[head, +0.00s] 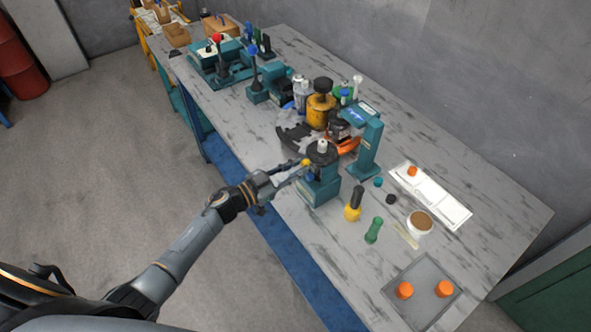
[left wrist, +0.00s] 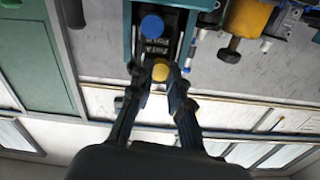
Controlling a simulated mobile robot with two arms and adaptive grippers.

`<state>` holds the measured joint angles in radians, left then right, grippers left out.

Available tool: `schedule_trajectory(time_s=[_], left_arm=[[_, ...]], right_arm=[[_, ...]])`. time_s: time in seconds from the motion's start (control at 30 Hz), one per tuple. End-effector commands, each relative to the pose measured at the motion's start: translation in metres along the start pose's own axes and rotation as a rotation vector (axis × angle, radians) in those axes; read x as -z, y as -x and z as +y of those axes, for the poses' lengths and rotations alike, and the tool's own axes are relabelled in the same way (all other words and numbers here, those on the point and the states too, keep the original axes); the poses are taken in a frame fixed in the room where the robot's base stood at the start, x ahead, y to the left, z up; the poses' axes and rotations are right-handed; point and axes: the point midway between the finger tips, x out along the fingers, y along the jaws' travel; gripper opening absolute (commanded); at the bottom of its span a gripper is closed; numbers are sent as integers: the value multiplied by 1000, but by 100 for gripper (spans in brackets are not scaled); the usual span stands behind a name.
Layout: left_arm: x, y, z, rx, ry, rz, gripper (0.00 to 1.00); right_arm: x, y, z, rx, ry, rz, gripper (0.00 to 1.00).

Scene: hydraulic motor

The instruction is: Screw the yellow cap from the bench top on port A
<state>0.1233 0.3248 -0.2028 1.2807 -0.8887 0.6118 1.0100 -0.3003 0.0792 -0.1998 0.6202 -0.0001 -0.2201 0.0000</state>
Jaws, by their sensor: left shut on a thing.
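The yellow cap (head: 306,162) is at the tips of my left gripper (head: 301,166), by the front of the teal hydraulic motor (head: 321,187) near the bench's front edge. In the left wrist view the yellow cap (left wrist: 160,71) sits between the two fingertips, which are shut on it. A blue cap (left wrist: 151,24) shows on the motor face beside it. Whether the yellow cap touches a port is hidden, and I cannot read a port label. My right gripper is not in view.
A teal column stand (head: 366,150) rises just right of the motor. A yellow-and-black bottle (head: 353,204), a green-handled tool (head: 373,230) and a grey tray (head: 421,311) with orange caps are nearer the right. Several teal units crowd the back left. The floor left of the bench is clear.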

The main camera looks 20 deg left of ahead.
Motion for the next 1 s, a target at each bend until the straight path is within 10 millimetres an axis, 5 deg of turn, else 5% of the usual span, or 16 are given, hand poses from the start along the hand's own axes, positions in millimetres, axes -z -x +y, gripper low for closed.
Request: schedule_trajectory(time_s=[0.07,0.1,0.17,0.67,0.87,1.0], left_arm=[[1,0,0,0,1,0,0],[1,0,0,0,2,0,20],[1,0,0,0,2,0,32],[4,-1,-2,0,68,-2,32],[9,0,-3,4,488,-12,32],[4,0,-2,4,780,-12,32]], right_arm=[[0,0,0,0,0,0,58],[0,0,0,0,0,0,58],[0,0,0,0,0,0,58],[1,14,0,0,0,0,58],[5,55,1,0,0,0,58],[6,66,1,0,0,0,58]])
